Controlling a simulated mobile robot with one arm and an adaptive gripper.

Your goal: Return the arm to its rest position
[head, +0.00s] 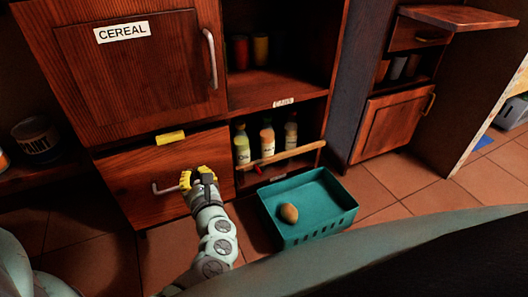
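My arm reaches up from the bottom of the head view, its pale grey-green links stretched forward. My gripper (199,177), with yellow fingers, is at the right end of the metal handle (166,187) on a lower wooden front (125,176). The fingers overlap the handle's end in the picture. I cannot tell whether they touch it, or whether they are open or shut. No held object shows. The lower front looks shut.
A teal crate (333,222) with a brown potato-like item (289,213) stands on the tiled floor right of my arm. Bottles (267,141) stand on a low shelf behind a wooden rail (281,155). The CEREAL cabinet door (140,70) above is shut. A paint can (37,138) sits at left.

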